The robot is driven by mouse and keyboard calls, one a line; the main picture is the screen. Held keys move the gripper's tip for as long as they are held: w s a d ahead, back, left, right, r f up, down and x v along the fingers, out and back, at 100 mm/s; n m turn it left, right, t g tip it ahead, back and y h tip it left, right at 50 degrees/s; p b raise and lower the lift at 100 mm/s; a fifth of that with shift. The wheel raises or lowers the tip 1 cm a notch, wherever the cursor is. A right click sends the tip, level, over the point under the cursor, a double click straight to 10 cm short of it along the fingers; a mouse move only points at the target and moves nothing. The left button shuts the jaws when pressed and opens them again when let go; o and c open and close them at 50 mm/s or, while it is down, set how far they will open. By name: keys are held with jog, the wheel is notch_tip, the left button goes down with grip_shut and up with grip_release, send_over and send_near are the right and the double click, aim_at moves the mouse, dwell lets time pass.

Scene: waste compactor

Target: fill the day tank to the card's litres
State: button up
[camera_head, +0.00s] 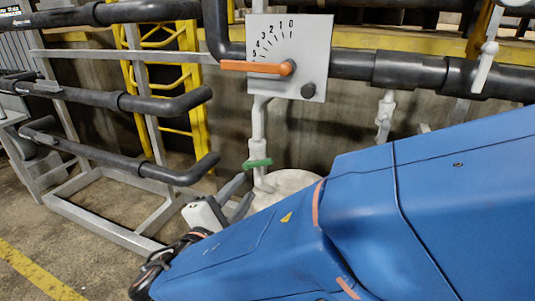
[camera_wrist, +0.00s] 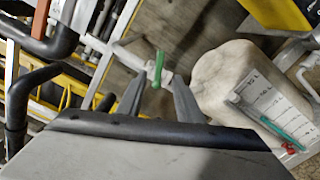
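The green valve handle (camera_head: 257,162) sits across a pale vertical pipe above the white day tank (camera_head: 292,182). In the wrist view the green handle (camera_wrist: 158,69) stands beyond and between my fingertips; contact is not visible. My gripper (camera_head: 238,193) is open and empty, just below the handle in the head view. The tank (camera_wrist: 220,75) carries a white card with litre marks (camera_wrist: 268,108), only partly legible, with a green strip (camera_wrist: 280,130) across it. My arm covers much of the tank in the head view.
A grey dial plate (camera_head: 290,45), marked 0 to 5, has an orange lever (camera_head: 250,67) pointing left near 5 and a black knob (camera_head: 308,91). Black pipes (camera_head: 120,160) on a grey frame project at left. A yellow ladder (camera_head: 190,90) stands behind. Bare floor lies lower left.

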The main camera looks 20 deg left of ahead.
aim_at(258, 163)
jog(key=w+d, duration=0.1)
jog(key=w, duration=1.6)
jog(key=shift+d, duration=0.15)
jog(key=shift+w, duration=0.1)
jog(key=shift+c, duration=0.6)
grip_shut()
